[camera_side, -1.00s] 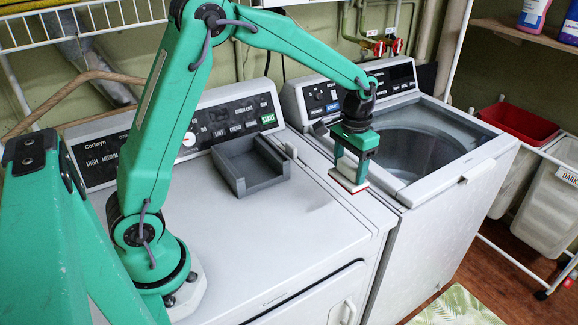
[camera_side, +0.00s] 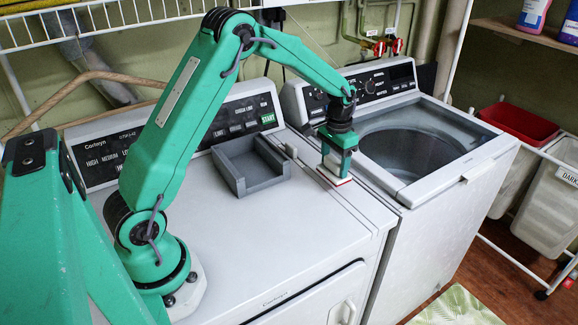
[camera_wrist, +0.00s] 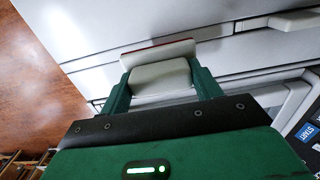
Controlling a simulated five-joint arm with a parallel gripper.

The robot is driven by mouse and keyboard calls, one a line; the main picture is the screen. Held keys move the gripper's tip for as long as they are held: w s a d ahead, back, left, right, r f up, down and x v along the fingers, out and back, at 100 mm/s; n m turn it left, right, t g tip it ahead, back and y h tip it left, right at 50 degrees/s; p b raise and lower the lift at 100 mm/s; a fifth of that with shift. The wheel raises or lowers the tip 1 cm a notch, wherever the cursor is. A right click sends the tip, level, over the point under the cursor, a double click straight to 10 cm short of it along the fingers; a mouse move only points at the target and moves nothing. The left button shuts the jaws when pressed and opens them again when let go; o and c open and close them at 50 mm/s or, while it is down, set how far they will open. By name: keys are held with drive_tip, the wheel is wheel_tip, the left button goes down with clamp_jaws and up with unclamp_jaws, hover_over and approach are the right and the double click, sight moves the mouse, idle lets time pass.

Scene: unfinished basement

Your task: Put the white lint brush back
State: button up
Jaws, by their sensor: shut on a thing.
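The white lint brush (camera_side: 335,176) has a pale block body and a thin red edge along its bottom. My gripper (camera_side: 337,165) is shut on it and holds it upright, red edge down, over the right rear of the dryer top, near the gap to the washer. I cannot tell whether it touches the surface. In the wrist view the brush (camera_wrist: 160,76) sits between the two green fingers (camera_wrist: 160,88), its red-edged plate beyond them. A grey open-fronted tray (camera_side: 243,184) stands on the dryer top, left of the brush, and looks empty.
The dryer top (camera_side: 290,230) is clear in front of the tray. The control panel (camera_side: 226,116) rises behind the tray.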

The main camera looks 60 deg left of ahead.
sight(334, 172)
drive_tip(key=shift+f, duration=1.95)
drive_tip(key=shift+f, duration=0.15)
drive_tip(key=o, duration=1)
drive_tip(key=shift+o, duration=0.2)
wheel_tip(334, 172, up, 12)
drive_tip(key=shift+r, duration=0.2)
